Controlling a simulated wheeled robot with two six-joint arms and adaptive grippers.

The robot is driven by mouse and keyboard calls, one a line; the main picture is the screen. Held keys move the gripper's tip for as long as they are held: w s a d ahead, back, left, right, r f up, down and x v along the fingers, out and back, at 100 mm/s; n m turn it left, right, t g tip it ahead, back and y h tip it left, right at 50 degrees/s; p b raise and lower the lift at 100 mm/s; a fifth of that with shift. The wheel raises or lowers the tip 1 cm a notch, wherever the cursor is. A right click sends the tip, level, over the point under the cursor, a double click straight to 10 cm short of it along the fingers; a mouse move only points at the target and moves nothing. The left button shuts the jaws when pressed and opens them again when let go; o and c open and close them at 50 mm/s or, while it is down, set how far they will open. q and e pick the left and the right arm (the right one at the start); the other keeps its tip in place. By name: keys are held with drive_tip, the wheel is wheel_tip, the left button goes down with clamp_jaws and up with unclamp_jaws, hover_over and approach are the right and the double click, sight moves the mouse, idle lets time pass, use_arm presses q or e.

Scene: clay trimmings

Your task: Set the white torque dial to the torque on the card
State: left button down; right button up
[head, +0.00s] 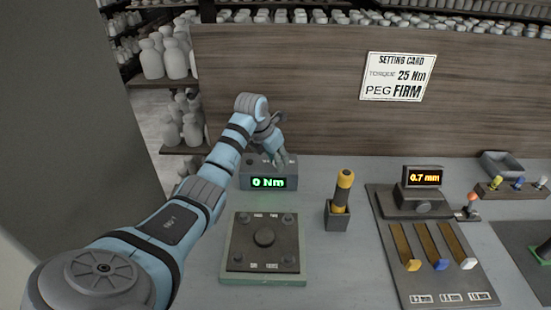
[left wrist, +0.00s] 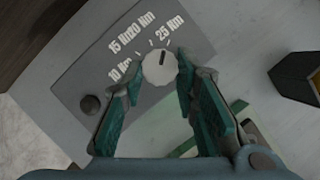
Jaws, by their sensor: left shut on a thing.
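The left wrist view shows labels 10, 15, 20 and 25 Nm around the dial. A short dark mark on the dial points toward the upper edge of the box, near the 20 and 25 Nm labels; the exact setting is hard to tell. My left gripper (head: 279,158) is over the box, with its fingers (left wrist: 158,68) shut on the dial from both sides. The setting card (head: 398,76) reads torque 25 Nm, peg FIRM. My right gripper is out of view.
A yellow-handled tool (head: 343,188) stands in a holder right of the box. A dark plate on a green base (head: 263,240) lies in front. A panel with coloured sliders (head: 432,250) and a "0.7 mm" display (head: 424,177) are at right. A wooden board (head: 300,60) stands behind.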

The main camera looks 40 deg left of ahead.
use_arm(q)
drive_tip(key=shift+a+m, duration=0.1)
drive_tip(key=shift+m, duration=0.4)
drive_tip(key=shift+m+h, duration=0.4)
drive_tip(key=shift+m, duration=0.2)
drive_tip(key=shift+w+a+m+h, duration=0.15)
drive_tip(key=shift+m+h, duration=0.35)
drive_tip(key=shift+m, duration=0.7)
drive_tip(key=shift+a+f+m+g+h+b, duration=0.1)
drive_tip(key=shift+m+g+h+b, duration=0.2)
drive_tip(key=shift+m+b, duration=1.2)
drive_tip(key=shift+m+g+h+b, duration=0.4)
drive_tip(key=shift+m+b, duration=0.4)
drive_tip(key=shift+b, duration=0.2)
drive_tip(key=shift+a, duration=0.1)
